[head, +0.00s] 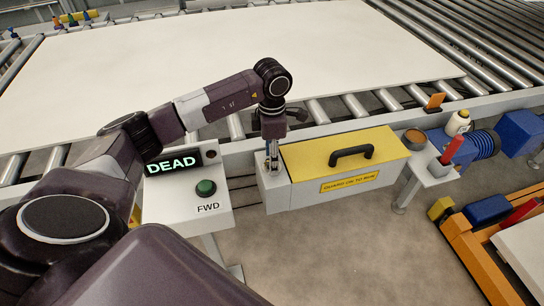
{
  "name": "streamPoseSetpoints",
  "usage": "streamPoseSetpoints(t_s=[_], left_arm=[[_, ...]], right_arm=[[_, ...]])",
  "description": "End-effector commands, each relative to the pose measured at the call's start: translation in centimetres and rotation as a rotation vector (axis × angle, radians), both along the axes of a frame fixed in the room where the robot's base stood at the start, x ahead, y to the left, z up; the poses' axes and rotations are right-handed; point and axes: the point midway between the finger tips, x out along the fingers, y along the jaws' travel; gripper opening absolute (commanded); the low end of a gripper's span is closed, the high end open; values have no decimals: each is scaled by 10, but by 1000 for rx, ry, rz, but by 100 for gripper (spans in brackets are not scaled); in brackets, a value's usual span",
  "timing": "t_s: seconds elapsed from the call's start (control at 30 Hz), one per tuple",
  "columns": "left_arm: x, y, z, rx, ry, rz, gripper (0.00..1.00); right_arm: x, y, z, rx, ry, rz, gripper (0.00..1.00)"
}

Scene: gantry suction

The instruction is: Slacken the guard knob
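The yellow guard (340,156) is a lid with a black handle (351,155) and a label partly readable as "GUARD ON TO RUN". It sits closed on a pale grey box (300,196) in front of the conveyor. My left gripper (272,166) points straight down at the box's left end, beside the guard. Its fingers look close together, but whether they hold anything is too small to tell. I cannot make out the guard knob for certain; the gripper may hide it. My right gripper is not in view.
A control box with a lit "DEAD" display (172,164) and a green FWD button (206,188) stands left of the guard. A large white board (200,65) lies on the rollers. A small shelf (433,172) holds a bowl (415,138), a white bottle (458,123) and a red-handled tool (452,150).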

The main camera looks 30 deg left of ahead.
Motion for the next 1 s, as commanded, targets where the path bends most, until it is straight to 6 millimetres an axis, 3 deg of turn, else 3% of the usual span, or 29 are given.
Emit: streamPoseSetpoints(t_s=[0.13,0.5,0.77,1.0], left_arm=[[0,0,0,0,0,0,44],[0,0,0,-1,-1,-1,4],[0,0,1,-1,-2,35,4],[1,0,1,0,-3,168,4]], right_arm=[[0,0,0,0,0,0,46],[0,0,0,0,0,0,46],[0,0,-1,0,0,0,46],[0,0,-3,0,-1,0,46]])
